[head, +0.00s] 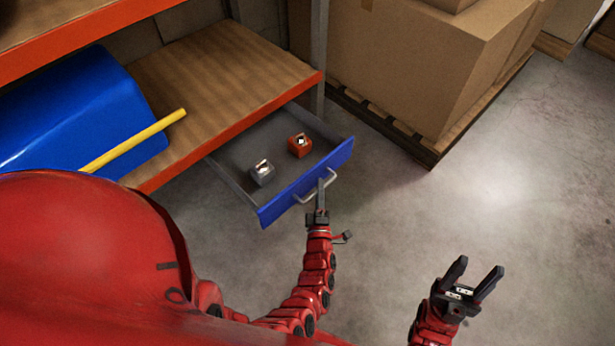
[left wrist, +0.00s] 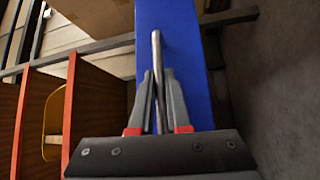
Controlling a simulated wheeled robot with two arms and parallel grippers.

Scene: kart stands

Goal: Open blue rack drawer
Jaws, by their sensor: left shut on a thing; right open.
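The blue-fronted drawer (head: 305,181) hangs under the wooden shelf of the rack and is pulled out, with its grey inside showing. A light grey bar handle (head: 330,177) is on its front. My left gripper (head: 320,195) is shut on this handle; in the left wrist view its fingers (left wrist: 161,100) close around the handle bar (left wrist: 156,60) before the blue front (left wrist: 185,40). My right gripper (head: 473,279) is open and empty above the floor at the lower right, apart from the drawer.
In the drawer lie a small orange box (head: 299,146) and a small grey box (head: 262,173). A blue bin (head: 70,110) and a yellow bar (head: 135,138) are on the shelf (head: 215,75). Large cardboard boxes (head: 400,65) stand on a pallet behind. Floor to the right is clear.

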